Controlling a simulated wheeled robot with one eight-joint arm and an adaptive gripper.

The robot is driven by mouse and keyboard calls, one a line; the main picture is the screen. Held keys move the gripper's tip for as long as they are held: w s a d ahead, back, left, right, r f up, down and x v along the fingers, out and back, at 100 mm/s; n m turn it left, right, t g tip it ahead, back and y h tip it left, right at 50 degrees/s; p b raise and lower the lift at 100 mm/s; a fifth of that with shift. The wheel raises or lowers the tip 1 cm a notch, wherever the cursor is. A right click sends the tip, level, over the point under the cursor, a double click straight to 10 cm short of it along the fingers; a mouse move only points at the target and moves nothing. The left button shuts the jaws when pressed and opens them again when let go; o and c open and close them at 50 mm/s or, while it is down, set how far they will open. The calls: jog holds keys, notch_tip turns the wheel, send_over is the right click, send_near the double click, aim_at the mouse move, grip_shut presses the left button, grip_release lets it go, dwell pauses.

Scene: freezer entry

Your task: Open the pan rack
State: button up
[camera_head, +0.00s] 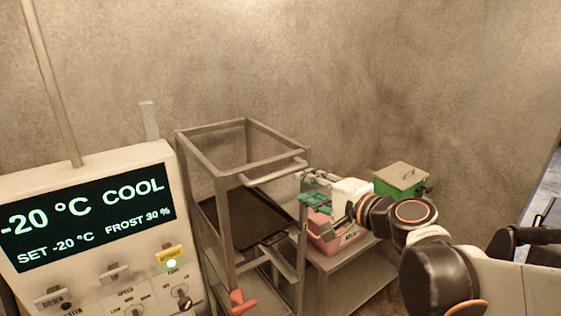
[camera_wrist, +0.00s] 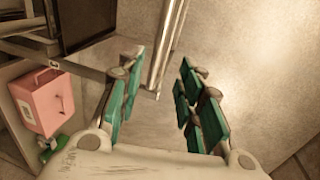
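The pan rack (camera_head: 191,150) is an open grey metal frame standing in the middle of the head view, with a dark pan (camera_head: 250,218) inside it. A rounded metal bar (camera_head: 272,173) runs along its upper front side. My gripper (camera_head: 312,192) is at the right of the rack, near the right end of this bar. In the wrist view my gripper (camera_wrist: 160,88) has its green-padded fingers spread apart. A metal bar (camera_wrist: 168,40) reaches down into the gap between them, with space visible on both sides. Contact with the fingers is not visible.
A control panel (camera_head: 85,205) reading -20 °C stands at the left. A red lever (camera_head: 240,302) is low at the rack's front. A pink box (camera_head: 322,237) and a green lidded box (camera_head: 402,180) sit on a low metal table (camera_head: 345,268) to the right.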

aim_at(281, 175)
jog(key=x, duration=1.3)
jog(key=shift+w+a+f, duration=0.1)
grip_shut()
